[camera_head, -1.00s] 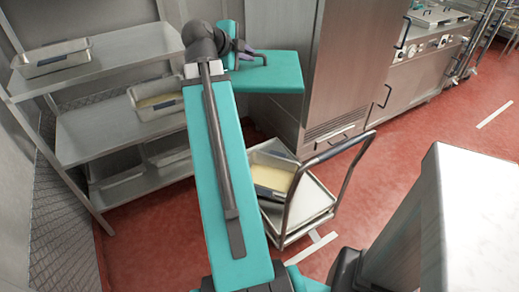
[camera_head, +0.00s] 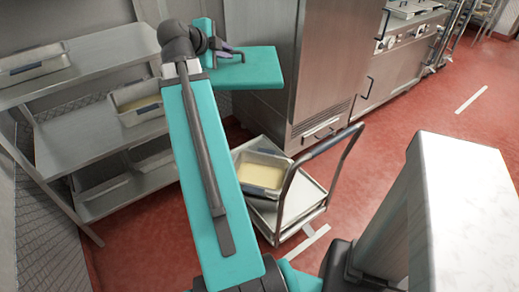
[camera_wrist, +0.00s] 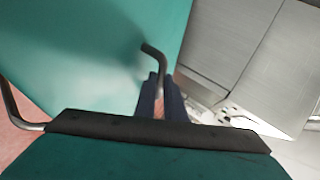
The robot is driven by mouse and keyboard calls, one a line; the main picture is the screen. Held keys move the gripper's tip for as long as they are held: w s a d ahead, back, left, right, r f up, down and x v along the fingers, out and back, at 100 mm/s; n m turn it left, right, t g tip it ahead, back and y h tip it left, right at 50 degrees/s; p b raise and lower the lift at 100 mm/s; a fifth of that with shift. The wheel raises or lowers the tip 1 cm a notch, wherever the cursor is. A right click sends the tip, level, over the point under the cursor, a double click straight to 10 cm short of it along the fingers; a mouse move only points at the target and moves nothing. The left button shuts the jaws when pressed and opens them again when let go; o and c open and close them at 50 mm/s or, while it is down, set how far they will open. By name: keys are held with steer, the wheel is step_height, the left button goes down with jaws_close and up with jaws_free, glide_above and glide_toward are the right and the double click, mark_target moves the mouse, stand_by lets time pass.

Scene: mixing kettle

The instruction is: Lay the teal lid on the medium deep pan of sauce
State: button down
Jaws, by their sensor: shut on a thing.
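The teal lid (camera_head: 258,68) is a flat panel held in the air at the end of my arm. In the wrist view the lid (camera_wrist: 80,45) fills the upper left, with a bent grey handle. My gripper (camera_head: 225,48) is shut on that handle; its dark fingers (camera_wrist: 161,97) show in the wrist view. A pan of pale yellow sauce (camera_head: 240,188) stands uncovered on the cart. Another pan of yellowish sauce (camera_head: 120,103) sits on the middle shelf, and one more pan (camera_head: 33,73) on the top shelf. I cannot tell which is the medium deep one.
The cart (camera_head: 300,205) has a raised push handle (camera_head: 340,150) on its right. A steel shelf unit (camera_head: 100,50) stands at left and a tall steel cabinet (camera_head: 285,60) behind the cart. A white-topped block (camera_head: 460,190) is at near right. Red floor is clear at right.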

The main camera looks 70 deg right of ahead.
steer(key=s+d+f+m+g+b, duration=0.1)
steer(key=d+f+b, duration=0.5)
steer(key=f+b, duration=0.6)
steer(key=s+d+f+m+g+y+b, duration=0.1)
steer(key=d+f+b, duration=0.6)
steer(key=f, duration=2)
steer(key=s+d+f+m+g+b, duration=0.1)
steer(key=d+f+b, duration=0.5)
steer(key=f+b, duration=1.3)
steer(key=shift+s+d+f+m, duration=0.15)
steer(key=shift+s+f+m, duration=0.15)
steer(key=shift+s+f, duration=0.3)
steer(key=shift+w+f, duration=0.1)
steer(key=shift+f, duration=0.15)
steer(key=f, duration=0.2)
steer(key=f+b, duration=0.1)
steer(key=f, duration=0.2)
steer(key=shift+w+a+f, duration=0.1)
steer(key=shift+a, duration=0.1)
steer(key=shift+w+f+b, duration=0.1)
steer(key=shift+f+b, duration=0.15)
steer(key=shift+b, duration=0.8)
steer(key=shift+a+f+y+b, duration=0.1)
steer(key=shift+f+y+b, duration=0.2)
steer(key=shift+f+b, duration=1)
